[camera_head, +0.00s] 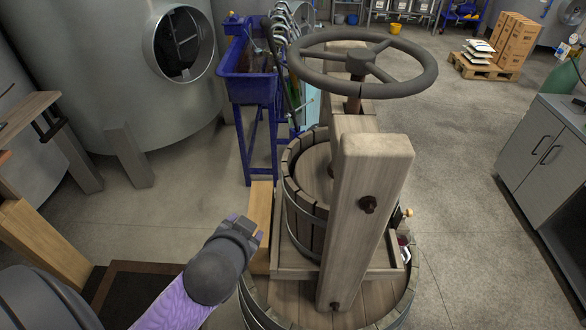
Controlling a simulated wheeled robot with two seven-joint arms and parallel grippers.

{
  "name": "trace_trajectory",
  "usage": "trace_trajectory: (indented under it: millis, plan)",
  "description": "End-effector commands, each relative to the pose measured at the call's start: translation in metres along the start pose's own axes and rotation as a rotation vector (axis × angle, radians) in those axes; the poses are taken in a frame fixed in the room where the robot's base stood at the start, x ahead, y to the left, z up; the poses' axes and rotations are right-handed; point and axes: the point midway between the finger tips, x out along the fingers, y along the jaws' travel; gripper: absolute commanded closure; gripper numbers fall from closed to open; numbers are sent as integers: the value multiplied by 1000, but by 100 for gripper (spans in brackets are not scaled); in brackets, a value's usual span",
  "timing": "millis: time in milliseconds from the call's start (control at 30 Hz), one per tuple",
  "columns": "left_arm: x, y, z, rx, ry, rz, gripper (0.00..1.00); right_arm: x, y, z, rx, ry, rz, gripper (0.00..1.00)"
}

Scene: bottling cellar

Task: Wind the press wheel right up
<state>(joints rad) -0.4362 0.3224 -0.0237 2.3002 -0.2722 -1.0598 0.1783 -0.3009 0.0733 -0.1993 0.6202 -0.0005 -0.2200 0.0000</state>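The press wheel (360,63) is a dark grey ring with spokes and a hub. It sits level on a brown screw shaft (353,104) at the top of the wooden press, upper middle of the head view. A thick pale wooden upright (365,215) stands in front of the shaft and hides part of it. Below is the slatted basket (303,218) with a wooden lid (313,165). My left gripper (257,236) is at the lower left of the basket, well below the wheel and apart from it. Its fingers are mostly hidden behind its body. My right gripper is out of view.
The press stands on a barrel (290,303). A blue trough stand (248,88) with hanging hoses is behind it, left of the wheel. A steel tank (130,80) fills the upper left. A grey cabinet (543,150) is at right. Floor between press and cabinet is clear.

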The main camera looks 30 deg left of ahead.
Motion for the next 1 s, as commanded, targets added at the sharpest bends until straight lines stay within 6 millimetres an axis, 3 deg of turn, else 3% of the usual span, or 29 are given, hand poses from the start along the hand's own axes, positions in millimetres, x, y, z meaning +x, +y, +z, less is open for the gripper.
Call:
trace_trajectory:
  millis: [33, 133, 200, 300, 400, 500, 667, 1000]
  plan:
    - [5, -30, -35, 40, 157, -93, 33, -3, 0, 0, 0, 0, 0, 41]
    - [2, -88, -120, 207, 580, -262, 33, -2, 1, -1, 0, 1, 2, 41]
    - [-14, -112, -174, 408, 859, -308, 33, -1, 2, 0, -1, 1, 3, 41]
    - [-35, -125, -218, 745, 1100, -268, 33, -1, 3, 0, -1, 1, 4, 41]
    - [-41, -132, -231, 1006, 1155, -184, 33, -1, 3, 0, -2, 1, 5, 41]
    - [-42, -138, -232, 1138, 1143, -126, 33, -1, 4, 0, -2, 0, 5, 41]
    - [-36, -134, -245, 1166, 1137, -106, 33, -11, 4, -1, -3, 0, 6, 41]
    - [-2, -100, -296, 1163, 1139, -105, 33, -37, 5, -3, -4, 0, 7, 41]
